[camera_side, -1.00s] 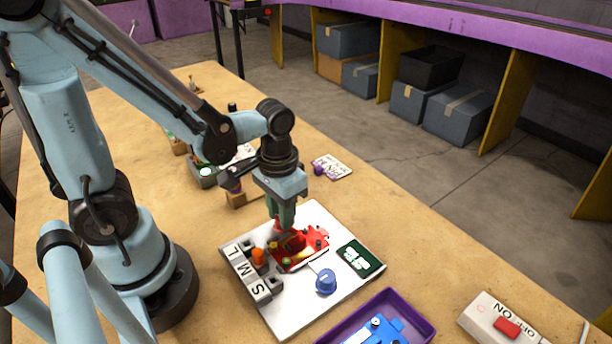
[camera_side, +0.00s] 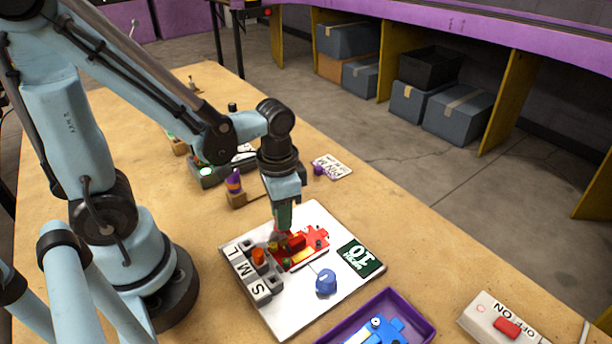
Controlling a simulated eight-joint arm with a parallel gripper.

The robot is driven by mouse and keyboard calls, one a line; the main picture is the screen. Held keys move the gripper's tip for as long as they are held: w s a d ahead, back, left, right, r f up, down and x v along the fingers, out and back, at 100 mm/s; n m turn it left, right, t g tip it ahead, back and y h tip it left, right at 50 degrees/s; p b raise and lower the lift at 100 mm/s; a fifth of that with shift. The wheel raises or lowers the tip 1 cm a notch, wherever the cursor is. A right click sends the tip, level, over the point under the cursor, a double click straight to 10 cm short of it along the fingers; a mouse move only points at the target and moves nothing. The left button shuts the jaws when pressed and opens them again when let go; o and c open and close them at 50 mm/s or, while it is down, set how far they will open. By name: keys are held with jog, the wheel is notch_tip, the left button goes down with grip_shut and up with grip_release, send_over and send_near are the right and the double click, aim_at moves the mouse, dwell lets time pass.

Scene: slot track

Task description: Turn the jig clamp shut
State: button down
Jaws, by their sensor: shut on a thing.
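The white jig board (camera_side: 300,310) lies on the bench with a red plate (camera_side: 312,250) fixed in its middle. My gripper (camera_side: 283,230) points down at the plate's upper left edge. Its fingers are shut on a small part there, which I take for the jig clamp; the fingers hide most of it. A raised red block (camera_side: 297,242) stands just right of the fingertips. A blue knob (camera_side: 326,282) sits apart from my gripper, lower on the board. The clamp's exact angle cannot be made out.
An orange peg (camera_side: 258,256) stands beside the S, M, L blocks at the board's left. A green display (camera_side: 361,257) is at its right. A purple tray (camera_side: 424,323) holds a blue part (camera_side: 378,332). A switch box (camera_side: 500,318) stands at lower right.

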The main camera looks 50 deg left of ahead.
jog(key=c, duration=0.9)
grip_release()
notch_tip(320, 180, up, 12)
dwell(0.5)
jog(key=w+n+t, duration=0.1)
jog(key=t, duration=0.1)
jog(key=w+n+t, duration=0.1)
jog(key=t, duration=0.1)
jog(key=w+a+n+t, duration=0.1)
jog(key=t, duration=0.2)
jog(key=shift+w+a+f, duration=0.1)
jog(key=shift+w+f, duration=0.1)
jog(key=shift+f, duration=0.2)
